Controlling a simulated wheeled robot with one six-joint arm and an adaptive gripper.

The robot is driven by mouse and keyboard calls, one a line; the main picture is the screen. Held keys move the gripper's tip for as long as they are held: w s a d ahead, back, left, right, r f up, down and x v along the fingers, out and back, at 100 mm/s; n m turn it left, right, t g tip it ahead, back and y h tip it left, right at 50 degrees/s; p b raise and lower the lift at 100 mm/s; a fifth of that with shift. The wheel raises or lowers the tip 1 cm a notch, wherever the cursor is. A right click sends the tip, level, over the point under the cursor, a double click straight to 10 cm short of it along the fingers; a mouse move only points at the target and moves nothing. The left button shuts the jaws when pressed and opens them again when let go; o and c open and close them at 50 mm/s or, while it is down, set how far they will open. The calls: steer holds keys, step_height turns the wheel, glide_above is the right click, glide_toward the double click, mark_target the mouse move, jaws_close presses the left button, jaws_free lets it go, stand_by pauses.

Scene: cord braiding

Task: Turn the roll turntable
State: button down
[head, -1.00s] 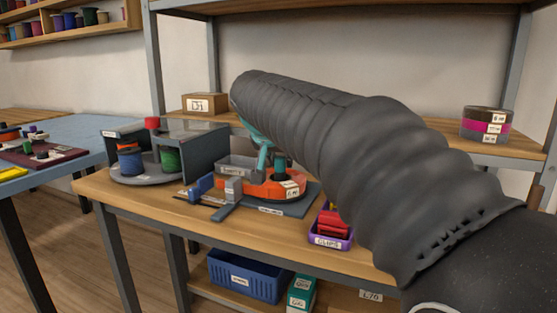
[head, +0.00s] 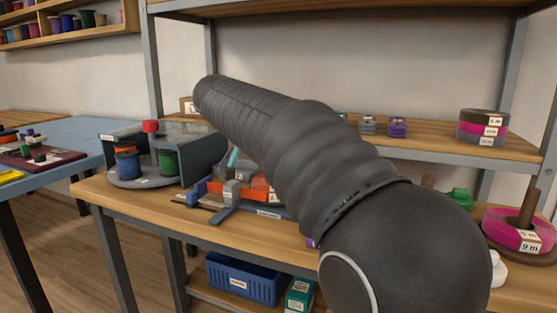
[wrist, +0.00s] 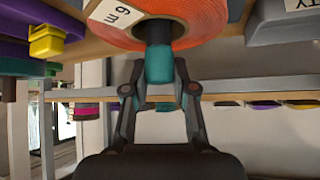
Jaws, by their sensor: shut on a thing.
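A round grey turntable (head: 145,183) stands at the left end of the workbench, with a blue spool (head: 128,164) and a green spool (head: 169,163) on it. A red knob (head: 150,126) sits above it by a grey panel. My gripper (wrist: 160,66) shows in the wrist view, away from that turntable. In the head view my arm hides the gripper and most of the orange roll (head: 252,188).
A pink roll (head: 515,236) with a brown post stands at the bench's right end. Small grey and purple spools (head: 397,127) sit on the back shelf. A grey clamp (head: 230,193) lies before the orange roll. A blue crate (head: 240,282) is below.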

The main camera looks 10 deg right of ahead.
steer(key=shift+m+g+h+p, duration=0.5)
steer(key=shift+m+g+p, duration=0.65)
steer(key=shift+m, duration=0.65)
steer(key=shift+f+m+g, duration=0.1)
steer(key=shift+m+g, duration=0.4)
steer(key=shift+g, duration=0.05)
steer(key=c, duration=0.9)
jaws_free()
steer(key=v, duration=1.2)
steer(key=shift+f, duration=0.1)
